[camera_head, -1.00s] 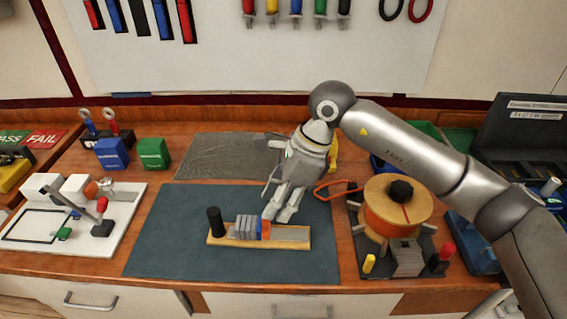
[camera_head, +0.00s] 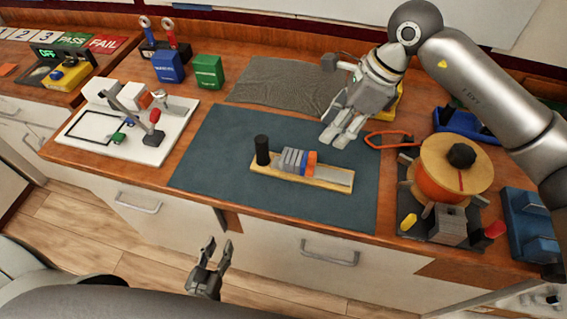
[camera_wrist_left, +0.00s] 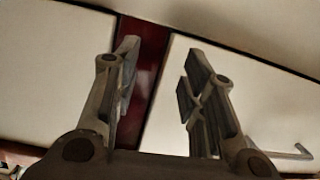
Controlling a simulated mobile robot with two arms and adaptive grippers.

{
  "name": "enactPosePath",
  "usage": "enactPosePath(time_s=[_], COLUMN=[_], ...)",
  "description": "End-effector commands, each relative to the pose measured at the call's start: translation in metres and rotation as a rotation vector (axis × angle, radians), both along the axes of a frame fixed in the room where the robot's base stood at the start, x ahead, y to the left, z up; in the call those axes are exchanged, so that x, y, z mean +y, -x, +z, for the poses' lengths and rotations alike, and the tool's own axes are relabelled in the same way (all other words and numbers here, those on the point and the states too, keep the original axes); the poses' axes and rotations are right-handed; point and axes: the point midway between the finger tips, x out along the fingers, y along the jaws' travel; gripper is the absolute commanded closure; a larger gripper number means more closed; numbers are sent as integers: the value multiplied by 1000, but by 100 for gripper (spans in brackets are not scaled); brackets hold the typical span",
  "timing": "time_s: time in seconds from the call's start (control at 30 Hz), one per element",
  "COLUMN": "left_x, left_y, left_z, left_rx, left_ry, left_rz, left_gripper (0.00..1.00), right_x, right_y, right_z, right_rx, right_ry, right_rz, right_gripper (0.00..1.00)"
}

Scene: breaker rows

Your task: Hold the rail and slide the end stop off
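The rail (camera_head: 335,175) lies on a wooden base on the dark mat, with a black upright knob (camera_head: 262,150) at its left end. Several grey blocks (camera_head: 290,160) sit on it, then a blue piece, then an orange piece (camera_head: 310,164) at the right of the row. I cannot tell for sure which piece is the end stop. My right gripper (camera_head: 338,136) is above and behind the rail's right part, apart from it; its finger gap is unclear. My left gripper (camera_head: 212,252) is open and empty in front of the bench; its spread fingers fill the left wrist view (camera_wrist_left: 158,95).
A spool (camera_head: 448,170) of orange wire stands right of the mat (camera_head: 220,165). A white board with a clamp (camera_head: 85,140) is at the left. Blue and green boxes (camera_head: 208,72) stand behind. Cabinet drawers lie below the bench edge. The mat's left part is clear.

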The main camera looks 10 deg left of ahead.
Motion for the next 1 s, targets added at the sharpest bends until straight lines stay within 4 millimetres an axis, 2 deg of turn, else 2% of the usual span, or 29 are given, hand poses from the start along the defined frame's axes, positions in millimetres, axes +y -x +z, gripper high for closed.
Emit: enactPosePath(time_s=[0.03,0.2,0.4,0.5,0.6,0.73,0.87,1.0], left_x=[6,32,65,78,79,65,40,3], left_y=[-5,-8,13,27,33,24,5,-22], left_z=[28,120,213,249,268,271,270,273], left_rx=[-89,-379,-674,-781,-802,-712,-560,-373], left_ry=[15,63,114,132,135,127,122,118], left_rz=[31,169,398,571,780,965,1070,1104], left_gripper=[62,62,62,62,62,62,62,62], right_x=[0,0,0,0,0,0,0,0], right_y=[0,0,0,0,0,0,0,0], right_z=[0,0,0,0,0,0,0,0], right_rx=[0,0,0,0,0,0,0,0], right_ry=[0,0,0,0,0,0,0,0], right_rz=[0,0,0,0,0,0,0,0], right_gripper=[64,64,64,64,64,64,64,64])
